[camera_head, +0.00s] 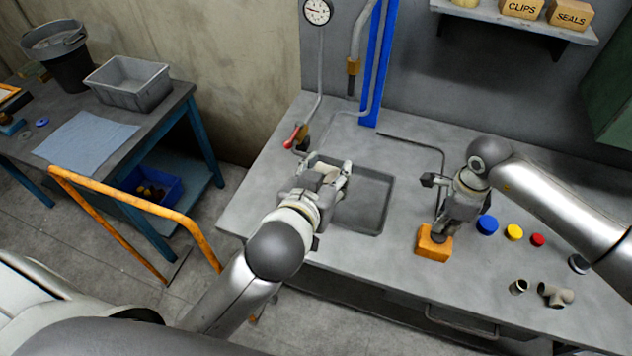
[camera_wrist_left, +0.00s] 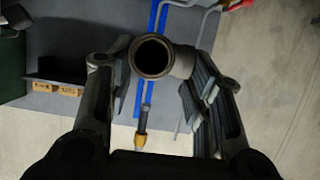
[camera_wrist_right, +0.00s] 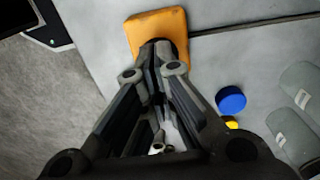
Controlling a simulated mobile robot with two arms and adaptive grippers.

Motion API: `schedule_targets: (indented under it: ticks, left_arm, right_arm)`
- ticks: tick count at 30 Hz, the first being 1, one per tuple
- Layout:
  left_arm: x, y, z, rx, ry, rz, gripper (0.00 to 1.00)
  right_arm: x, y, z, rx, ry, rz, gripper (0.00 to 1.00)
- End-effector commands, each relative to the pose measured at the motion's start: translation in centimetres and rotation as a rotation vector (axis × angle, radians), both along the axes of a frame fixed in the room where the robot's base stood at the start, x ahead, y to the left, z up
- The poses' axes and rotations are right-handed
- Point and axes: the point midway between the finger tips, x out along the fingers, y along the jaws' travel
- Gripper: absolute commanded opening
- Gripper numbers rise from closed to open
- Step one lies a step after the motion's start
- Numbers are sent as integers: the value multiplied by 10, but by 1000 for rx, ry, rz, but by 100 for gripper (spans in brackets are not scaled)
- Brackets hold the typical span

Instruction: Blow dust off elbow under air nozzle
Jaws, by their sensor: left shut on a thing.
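A grey pipe elbow (camera_wrist_left: 153,58) is between the fingers of my left gripper (camera_wrist_left: 155,75), its round open end facing the left wrist camera. In the head view my left gripper (camera_head: 335,176) is shut on it over the grey tray (camera_head: 371,205); fingers partly hide the elbow. The air nozzle (camera_head: 352,72), with a brass-coloured collar, hangs behind and above it. It also shows in the left wrist view (camera_wrist_left: 141,128), apart from the elbow. My right gripper (camera_wrist_right: 155,52) is shut, its tips at the dark top of an orange block (camera_head: 426,248); contact is hard to tell.
A red-handled valve (camera_head: 292,136) is left of the tray. Blue (camera_head: 487,225), yellow (camera_head: 514,232) and red (camera_head: 537,240) caps lie right of the orange block. Loose pipe fittings (camera_head: 555,294) lie near the front edge. An orange rail (camera_head: 140,203) stands left of the bench.

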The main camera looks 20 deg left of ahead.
Motion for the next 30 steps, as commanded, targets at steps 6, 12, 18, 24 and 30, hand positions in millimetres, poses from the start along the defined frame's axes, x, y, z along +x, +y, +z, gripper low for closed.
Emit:
schedule_targets:
  ticks: [6,12,18,24,30]
  left_arm:
    - [14,0,1,1,-3,1,17]
    - [34,0,1,2,-3,-1,17]
    - [54,0,2,1,-4,1,17]
    - [74,0,2,1,-4,0,17]
    - [94,0,1,0,-3,0,17]
  right_arm:
    - [0,0,0,0,0,0,0]
    - [0,0,0,0,0,0,0]
    - [0,0,0,0,0,0,0]
    - [0,0,0,0,0,0,0]
    - [0,0,0,0,0,0,0]
